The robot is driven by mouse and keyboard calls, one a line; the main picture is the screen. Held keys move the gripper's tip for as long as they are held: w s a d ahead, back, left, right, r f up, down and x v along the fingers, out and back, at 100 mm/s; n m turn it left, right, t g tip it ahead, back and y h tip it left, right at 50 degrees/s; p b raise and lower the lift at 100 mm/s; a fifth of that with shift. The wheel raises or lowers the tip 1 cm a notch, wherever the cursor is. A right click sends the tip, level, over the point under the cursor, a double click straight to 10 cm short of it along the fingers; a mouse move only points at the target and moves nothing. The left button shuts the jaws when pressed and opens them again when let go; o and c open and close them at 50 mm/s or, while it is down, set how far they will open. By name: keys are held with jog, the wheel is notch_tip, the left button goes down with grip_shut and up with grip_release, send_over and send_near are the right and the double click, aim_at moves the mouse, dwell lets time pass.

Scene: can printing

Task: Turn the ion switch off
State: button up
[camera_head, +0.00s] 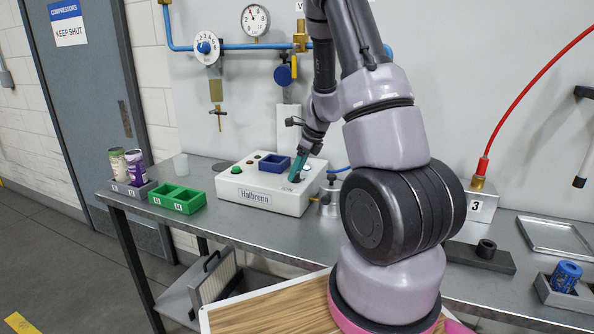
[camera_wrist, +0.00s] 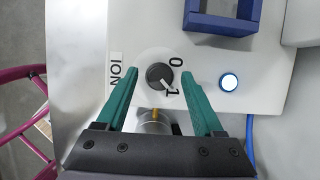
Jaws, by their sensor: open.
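The ion switch (camera_wrist: 159,75) is a round dark knob beside an "ION" label on the white Halbrenn box (camera_head: 258,197). Its pale pointer mark is turned toward the "1", away from the "0". A round indicator light (camera_wrist: 228,82) glows white-blue to its right. My gripper (camera_wrist: 157,72) is open, with one teal finger on either side of the knob and a gap on both sides; I cannot tell its exact height above the box. In the head view my gripper (camera_head: 298,164) is over the right part of the box and hides the knob.
A blue square holder (camera_wrist: 221,27) stands on the box near the knob. Left on the bench are a green tray (camera_head: 176,198) and a grey rack with two cans (camera_head: 126,163).

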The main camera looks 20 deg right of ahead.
jog(key=shift+c, duration=0.3)
grip_shut()
jog(key=shift+w+n, duration=0.1)
jog(key=shift+n, duration=0.2)
jog(key=n+g, duration=0.1)
jog(key=n, duration=0.1)
jog(key=shift+d+n+y, duration=0.1)
jog(key=shift+n+y, duration=0.3)
jog(key=n+g, duration=0.1)
jog(key=n, duration=0.1)
jog(key=n+g, duration=0.1)
jog(key=n, duration=0.2)
jog(key=shift+w+y, duration=0.2)
jog(key=shift+y, duration=0.1)
jog(key=n+g, duration=0.1)
jog(key=n, duration=0.2)
jog(key=n+g, duration=0.1)
jog(key=n, duration=0.1)
jog(key=shift+w+n, duration=0.15)
jog(key=shift+n, duration=0.25)
jog(key=shift+n+g+h, duration=0.6)
jog(key=shift+n+h, duration=0.1)
jog(key=shift+n, duration=1.1)
